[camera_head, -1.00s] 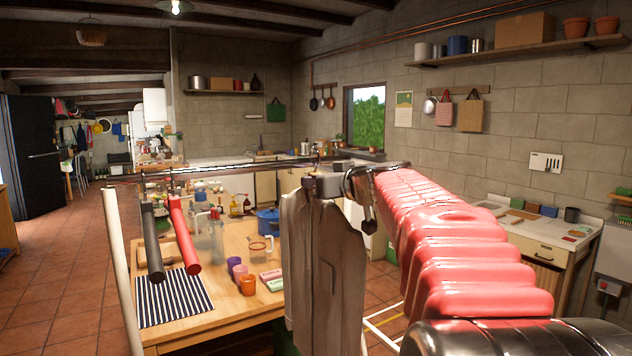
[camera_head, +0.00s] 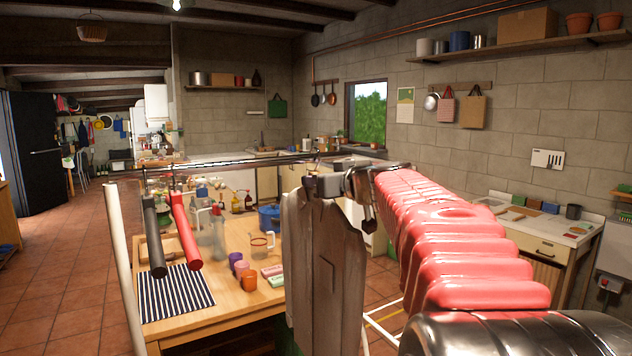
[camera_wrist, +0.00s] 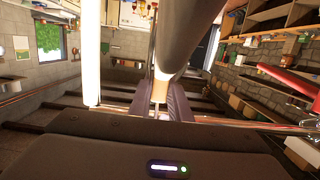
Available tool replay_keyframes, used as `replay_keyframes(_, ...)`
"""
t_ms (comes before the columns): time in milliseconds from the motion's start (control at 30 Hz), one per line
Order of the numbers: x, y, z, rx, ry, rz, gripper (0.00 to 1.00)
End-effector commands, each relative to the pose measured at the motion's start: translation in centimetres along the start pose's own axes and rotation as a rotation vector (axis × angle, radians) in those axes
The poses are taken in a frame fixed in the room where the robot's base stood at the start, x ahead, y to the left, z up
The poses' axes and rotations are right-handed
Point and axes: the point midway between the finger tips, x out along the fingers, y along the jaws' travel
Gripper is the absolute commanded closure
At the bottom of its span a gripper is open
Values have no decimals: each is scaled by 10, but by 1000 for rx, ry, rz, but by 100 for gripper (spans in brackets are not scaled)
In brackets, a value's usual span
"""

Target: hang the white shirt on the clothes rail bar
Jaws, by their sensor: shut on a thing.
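My gripper (camera_head: 322,184) is shut at the top of a pale grey-beige shirt (camera_head: 325,265), which hangs down below it. The hem runs past the bottom of the head view. The thin clothes rail bar (camera_head: 225,166) runs from the left towards the gripper, at about its height in the picture. Whether the bar touches the gripper or the shirt's hanger I cannot tell. In the wrist view my gripper's dark housing (camera_wrist: 165,150) fills the bottom, and the held part is hard to make out.
A white post (camera_head: 121,265) stands at the rail's left. A dark tube-like thing (camera_head: 154,238) and a red one (camera_head: 186,232) hang beside it. Behind is a wooden table (camera_head: 240,305) with cups and a striped mat (camera_head: 174,299). Tiled floor (camera_head: 50,280) is clear at left.

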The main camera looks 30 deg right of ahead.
Motion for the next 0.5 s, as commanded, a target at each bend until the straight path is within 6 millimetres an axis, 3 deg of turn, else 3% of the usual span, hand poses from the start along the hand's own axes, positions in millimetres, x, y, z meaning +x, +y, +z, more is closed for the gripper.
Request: replay_keyframes(500,2,0,8,0,1,0,100)
